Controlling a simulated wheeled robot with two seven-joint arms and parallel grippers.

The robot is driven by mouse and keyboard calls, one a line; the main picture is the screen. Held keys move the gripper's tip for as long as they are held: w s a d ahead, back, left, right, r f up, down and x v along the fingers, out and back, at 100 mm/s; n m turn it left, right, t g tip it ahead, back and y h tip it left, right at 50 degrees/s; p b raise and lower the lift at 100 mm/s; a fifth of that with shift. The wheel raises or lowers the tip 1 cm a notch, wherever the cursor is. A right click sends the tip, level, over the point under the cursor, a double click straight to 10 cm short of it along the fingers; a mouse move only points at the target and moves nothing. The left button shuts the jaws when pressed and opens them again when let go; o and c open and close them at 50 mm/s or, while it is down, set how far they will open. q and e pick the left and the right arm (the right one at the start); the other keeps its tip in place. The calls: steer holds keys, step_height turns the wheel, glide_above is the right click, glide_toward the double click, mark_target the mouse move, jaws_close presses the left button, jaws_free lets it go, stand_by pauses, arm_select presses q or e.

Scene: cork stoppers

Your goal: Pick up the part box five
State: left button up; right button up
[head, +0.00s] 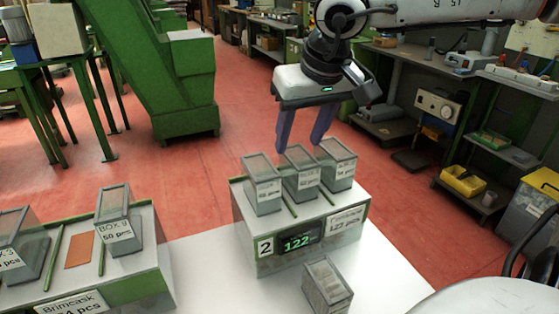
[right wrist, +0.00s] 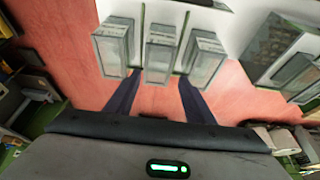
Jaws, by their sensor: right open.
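Three grey part boxes with clear lids stand in a row on a weighing stand marked 2 (head: 290,262): a left one (head: 263,185), a middle one (head: 302,175) and a right one (head: 339,167). Their box numbers are too small to read, so I cannot tell which is box five. My right gripper (head: 298,149) is open and empty, its fingers pointing down at the far end of the middle box. In the right wrist view the fingertips (right wrist: 160,75) are on either side of that middle box (right wrist: 160,48). Contact cannot be told. My left gripper is not in view.
A loose grey box (head: 327,287) stands on the white table (head: 385,265) in front of the stand. Another green stand (head: 125,290) at left holds box 9 (head: 118,235), one more box (head: 20,245) and an orange plate (head: 79,250). Thin green dividers separate the boxes.

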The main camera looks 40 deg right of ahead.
mark_target(298, 155)
steer(key=x, duration=0.3)
steer(key=shift+s+f, duration=0.3)
steer(key=shift+f, duration=0.05)
steer(key=shift+x, duration=2.85)
steer(key=shift+s+d, duration=0.1)
steer(key=shift+d, duration=0.05)
steer(key=shift+f+b, duration=0.25)
steer(key=shift+b, duration=0.2)
steer(key=shift+c, duration=0.3)
steer(key=c, duration=0.8)
steer(key=shift+r, duration=0.1)
